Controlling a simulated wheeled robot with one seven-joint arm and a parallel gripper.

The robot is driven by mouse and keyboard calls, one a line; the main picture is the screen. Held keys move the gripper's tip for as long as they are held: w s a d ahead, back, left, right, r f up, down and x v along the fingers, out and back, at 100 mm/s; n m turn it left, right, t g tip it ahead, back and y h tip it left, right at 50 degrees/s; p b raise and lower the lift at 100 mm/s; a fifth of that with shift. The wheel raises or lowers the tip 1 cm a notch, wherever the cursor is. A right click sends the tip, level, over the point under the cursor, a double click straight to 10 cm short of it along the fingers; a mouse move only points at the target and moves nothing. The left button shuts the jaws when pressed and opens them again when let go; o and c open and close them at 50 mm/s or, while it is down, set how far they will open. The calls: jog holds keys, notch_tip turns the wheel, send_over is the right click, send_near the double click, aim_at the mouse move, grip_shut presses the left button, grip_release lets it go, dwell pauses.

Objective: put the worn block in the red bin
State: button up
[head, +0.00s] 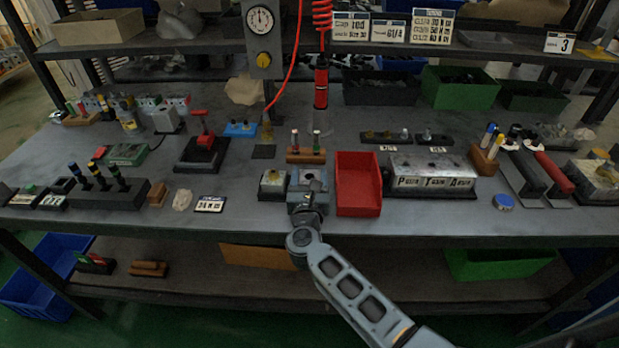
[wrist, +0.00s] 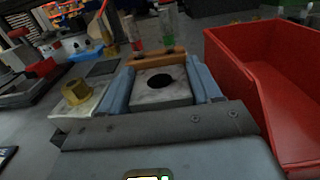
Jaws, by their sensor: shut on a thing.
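My gripper (head: 310,184) is shut on a pale grey block with a dark round hole in its top. In the wrist view my gripper's two blue-grey fingers (wrist: 161,92) flank this holed block (wrist: 162,87). I cannot tell whether the holed block touches the bench. A second block (wrist: 78,108) with a brass hex fitting stands just left of my gripper, and shows in the head view (head: 273,183). The open red bin (head: 358,208) stands just to the right, and its wall also shows in the wrist view (wrist: 232,75). Its visible floor is bare.
A wooden rack (head: 305,156) with two small bottles stands behind my gripper. A metal box with lettering (head: 432,175) stands right of the bin. A red coiled hose (head: 322,15) hangs above the bench. A black holder (head: 95,192) with several tools stands at left.

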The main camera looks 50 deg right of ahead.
jog(key=shift+f+b, duration=0.2)
jog(key=shift+b, duration=0.1)
jog(key=o, duration=1.3)
jog(key=shift+r, duration=0.1)
